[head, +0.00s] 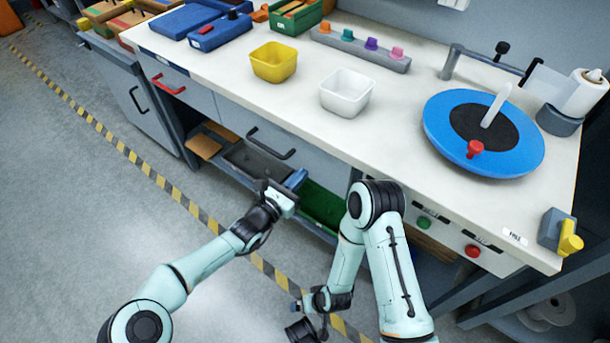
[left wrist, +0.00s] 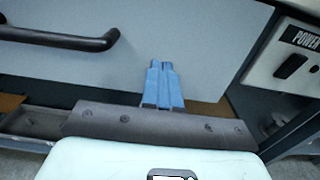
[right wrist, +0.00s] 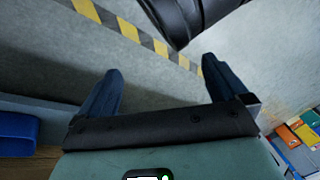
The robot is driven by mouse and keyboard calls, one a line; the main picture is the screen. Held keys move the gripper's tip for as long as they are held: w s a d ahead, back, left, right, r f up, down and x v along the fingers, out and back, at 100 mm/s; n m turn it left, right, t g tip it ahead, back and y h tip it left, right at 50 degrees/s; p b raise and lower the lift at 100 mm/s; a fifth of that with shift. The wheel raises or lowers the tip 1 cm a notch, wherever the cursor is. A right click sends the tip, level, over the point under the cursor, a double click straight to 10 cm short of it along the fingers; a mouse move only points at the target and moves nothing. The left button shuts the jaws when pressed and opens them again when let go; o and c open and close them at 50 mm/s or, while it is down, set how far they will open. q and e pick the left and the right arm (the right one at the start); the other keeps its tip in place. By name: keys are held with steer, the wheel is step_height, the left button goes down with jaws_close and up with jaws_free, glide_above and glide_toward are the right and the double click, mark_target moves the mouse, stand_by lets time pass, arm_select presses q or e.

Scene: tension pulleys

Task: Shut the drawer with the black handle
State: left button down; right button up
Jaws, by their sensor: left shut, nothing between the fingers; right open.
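The drawer with the black handle has a pale grey front (head: 318,162) under the white worktop. Its black bar handle (head: 270,143) also shows at upper left in the left wrist view (left wrist: 62,38). No drawer interior shows, and the front looks flush or nearly so. My left gripper (head: 299,177) is shut and empty, just in front of the drawer face, right of the handle. Its blue fingers (left wrist: 162,66) point at the panel; I cannot tell if they touch. My right gripper (right wrist: 160,75) is open and empty, low over the floor away from the drawer.
A red-handled drawer (head: 168,84) is at the left. A dark bin (head: 250,163) and a green bin (head: 322,207) sit on the shelf below. The worktop (head: 395,130) carries a yellow tub (head: 273,62), a white tub (head: 346,93) and a blue turntable (head: 440,132). The floor left is clear.

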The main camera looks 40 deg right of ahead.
arm_select(q)
steer(key=p+v, duration=0.2)
steer(key=v, duration=0.9)
steer(key=shift+a, duration=0.25)
arm_select(e)
steer(key=shift+g+y, duration=0.4)
steer(key=shift+g, duration=0.1)
steer(key=s+a+r, duration=0.1)
steer(key=s+r, duration=0.1)
steer(key=s+a+r, duration=0.1)
steer(key=s, duration=0.1)
steer(key=shift+s+a, duration=0.1)
steer(key=shift+a, duration=0.25)
